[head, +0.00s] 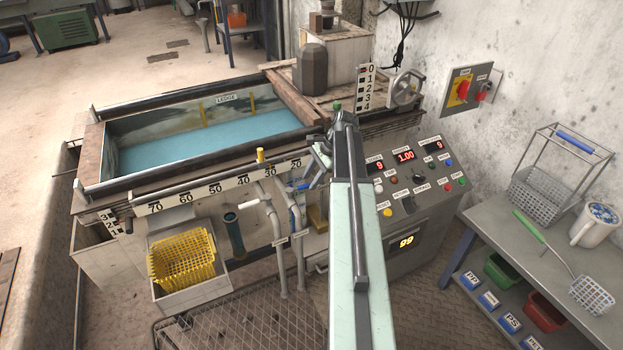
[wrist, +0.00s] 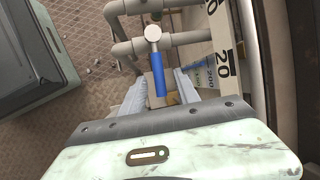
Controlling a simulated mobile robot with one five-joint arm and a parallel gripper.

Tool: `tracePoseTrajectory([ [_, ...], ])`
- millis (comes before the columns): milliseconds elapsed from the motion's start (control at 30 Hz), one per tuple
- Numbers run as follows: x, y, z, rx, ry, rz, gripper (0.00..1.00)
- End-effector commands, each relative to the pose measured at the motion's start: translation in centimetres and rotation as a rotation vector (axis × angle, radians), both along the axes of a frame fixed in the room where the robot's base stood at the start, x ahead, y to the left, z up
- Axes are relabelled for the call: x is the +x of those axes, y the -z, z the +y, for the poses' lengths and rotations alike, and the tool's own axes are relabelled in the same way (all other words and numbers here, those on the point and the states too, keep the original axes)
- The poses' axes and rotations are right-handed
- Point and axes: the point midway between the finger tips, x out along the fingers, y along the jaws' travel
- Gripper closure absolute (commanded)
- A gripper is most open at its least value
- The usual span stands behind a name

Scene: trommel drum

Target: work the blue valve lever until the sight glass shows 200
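The blue valve lever (wrist: 158,75) sits on a grey pipe valve in the wrist view, its handle pointing toward my gripper. It also shows in the head view (head: 299,186), below the tank's front edge. My gripper (wrist: 157,92) is open, with one pale jaw on each side of the lever's lower end; I cannot tell whether either touches it. Beside the right jaw is the sight glass's small scale (wrist: 207,72), where a 200 mark is partly readable. The liquid level cannot be made out. My arm covers part of this area in the head view.
The tank (head: 215,140) holds blue water. A white valve handle (head: 250,203) and vertical pipes stand left of the blue lever. The control panel (head: 412,180) is right of my arm. A yellow basket (head: 180,260) stands lower left, and a grey bench (head: 500,225) at right.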

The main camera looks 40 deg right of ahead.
Motion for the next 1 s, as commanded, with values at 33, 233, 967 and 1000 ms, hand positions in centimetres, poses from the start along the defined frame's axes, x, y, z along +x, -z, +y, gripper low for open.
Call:
tracePoseTrajectory([
  [33, -0.2, -1.4, -0.3, 0.0, 0.001, 0.0, 0.62],
  [233, -1.4, -5.1, -1.6, -0.001, 0.001, 0.0, 0.62],
  [967, 0.0, -4.7, 16.5, -0.197, -0.624, -0.028, 1.0],
  [1000, -0.2, -4.4, 20.3, -0.241, -0.771, -0.037, 1.0],
])
